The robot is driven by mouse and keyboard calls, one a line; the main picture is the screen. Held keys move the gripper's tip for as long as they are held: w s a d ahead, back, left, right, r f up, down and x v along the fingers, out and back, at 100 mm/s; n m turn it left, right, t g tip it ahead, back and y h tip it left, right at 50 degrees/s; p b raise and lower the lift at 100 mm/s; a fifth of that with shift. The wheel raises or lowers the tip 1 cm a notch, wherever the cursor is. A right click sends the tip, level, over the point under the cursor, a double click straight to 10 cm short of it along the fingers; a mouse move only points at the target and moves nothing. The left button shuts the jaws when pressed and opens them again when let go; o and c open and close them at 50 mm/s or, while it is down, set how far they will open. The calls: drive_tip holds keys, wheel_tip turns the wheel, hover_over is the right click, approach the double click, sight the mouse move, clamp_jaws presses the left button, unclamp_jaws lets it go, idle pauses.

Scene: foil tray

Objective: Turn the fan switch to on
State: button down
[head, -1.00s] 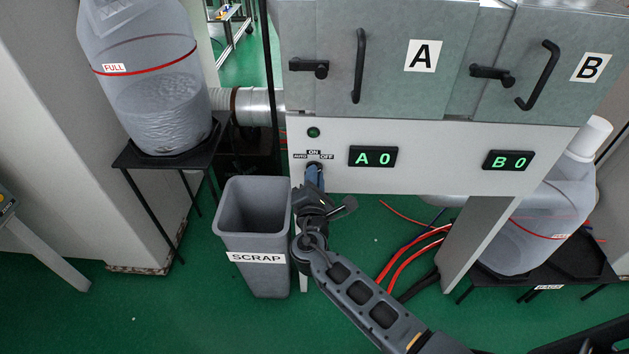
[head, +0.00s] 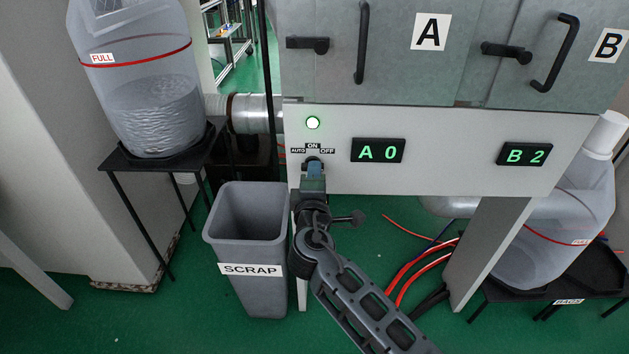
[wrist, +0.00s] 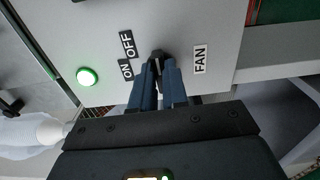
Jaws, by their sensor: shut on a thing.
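The fan switch is a small black knob (wrist: 157,54) on the white panel, between the ON and OFF labels and the FAN label (wrist: 199,59) in the wrist view. My gripper (wrist: 157,72) is shut on it with its two blue fingers, which hide much of the knob. In the head view my gripper (head: 314,172) reaches up to the switch below the AUTO, ON and OFF labels (head: 313,148). The knob's exact pointing is hard to tell. The round green lamp (head: 312,122) above is brightly lit; it also glows in the wrist view (wrist: 87,76).
A grey SCRAP bin (head: 225,240) stands just left of my arm. The panel's displays read A 0 (head: 377,151) and B 2 (head: 525,154). Doors with black handles are above. Red hoses (head: 412,270) lie on the green floor at right.

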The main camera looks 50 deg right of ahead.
idle(0.3)
drive_tip(key=c, duration=1.1)
unclamp_jaws()
drive_tip(key=shift+c, duration=0.2)
drive_tip(key=shift+s+a, duration=0.1)
drive_tip(key=v, duration=0.7)
drive_tip(key=shift+s+a+b, duration=0.15)
drive_tip(key=shift+a+b, duration=0.05)
drive_tip(key=shift+b, duration=0.15)
drive_tip(key=shift+f, duration=0.1)
